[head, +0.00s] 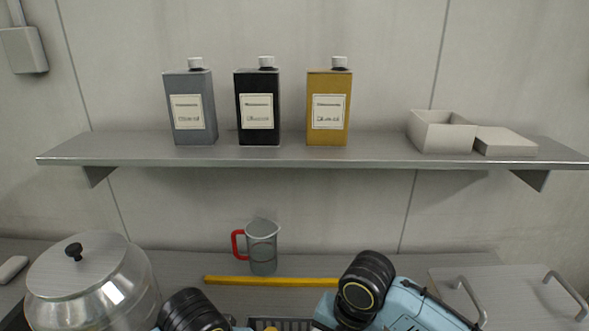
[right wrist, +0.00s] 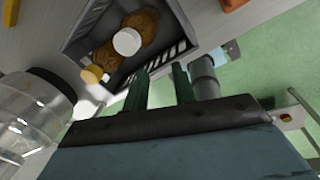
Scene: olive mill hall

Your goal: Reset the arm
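My right gripper (right wrist: 160,80) shows in the right wrist view with two dark green fingers apart and nothing seen between them. It is beside a dark grey crate (right wrist: 78,38). In the head view only black and blue links of my arms show along the bottom edge; neither gripper is seen there. My left gripper is not in view.
The crate holds brown round items and pieces with white and yellow tops. A steel pot (head: 95,285), a clear jug (head: 263,250) and a yellow bar (head: 270,281) are on the counter. Tins (head: 328,105) and a box (head: 440,132) stand on the shelf (head: 300,158) above.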

